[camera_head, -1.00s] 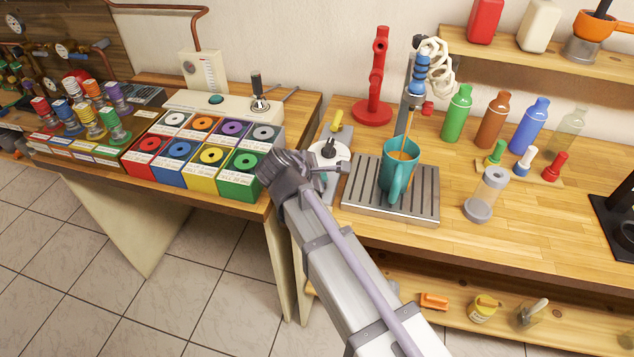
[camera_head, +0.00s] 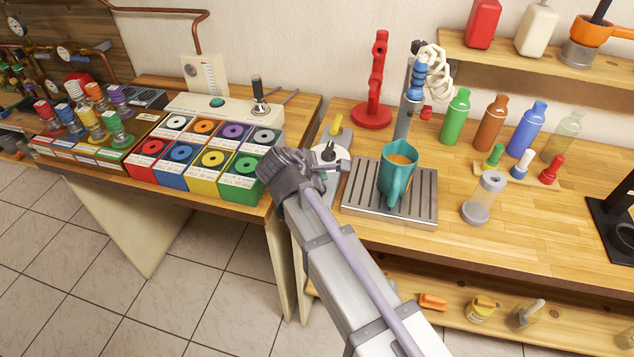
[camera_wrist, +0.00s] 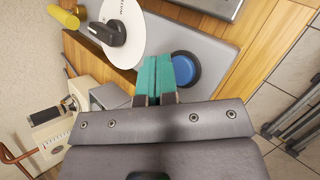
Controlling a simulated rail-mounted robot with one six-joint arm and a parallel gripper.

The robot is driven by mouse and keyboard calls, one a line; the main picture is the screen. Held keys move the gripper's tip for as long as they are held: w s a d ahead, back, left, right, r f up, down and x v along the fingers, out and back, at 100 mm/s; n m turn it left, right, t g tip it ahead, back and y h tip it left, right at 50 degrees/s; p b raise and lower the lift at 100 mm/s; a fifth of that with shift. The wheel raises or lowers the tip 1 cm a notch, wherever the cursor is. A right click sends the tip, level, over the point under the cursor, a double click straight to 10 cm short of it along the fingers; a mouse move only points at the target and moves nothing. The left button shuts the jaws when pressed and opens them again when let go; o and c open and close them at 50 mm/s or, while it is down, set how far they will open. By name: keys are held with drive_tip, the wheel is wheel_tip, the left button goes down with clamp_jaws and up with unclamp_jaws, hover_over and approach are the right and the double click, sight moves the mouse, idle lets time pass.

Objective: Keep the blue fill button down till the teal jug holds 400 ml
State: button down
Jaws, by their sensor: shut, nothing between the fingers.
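The teal jug (camera_head: 394,182) stands upright on the slatted drip tray (camera_head: 365,205), under the blue-collared spout (camera_head: 418,78). Orange liquid (camera_head: 403,159) shows inside it; I cannot read a level in ml. No stream falls from the spout. The round blue button (camera_wrist: 185,69) sits on a grey plate (camera_wrist: 205,45) in the wrist view, uncovered on its visible side. My gripper (camera_wrist: 154,72) is shut and empty, its teal fingertips just left of the button in that view. I cannot tell whether they touch it. In the head view my wrist hides the button.
A white dial with a black knob (camera_wrist: 113,33) and a yellow knob (camera_wrist: 64,17) are on the same plate, close to my fingers. Coloured bottles (camera_head: 493,122) line the back. Coloured boxes (camera_head: 200,160) fill the left bench.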

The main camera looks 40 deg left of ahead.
wheel_tip(320, 180, up, 5)
drive_tip(key=p, duration=0.5)
idle(0.4)
idle(1.2)
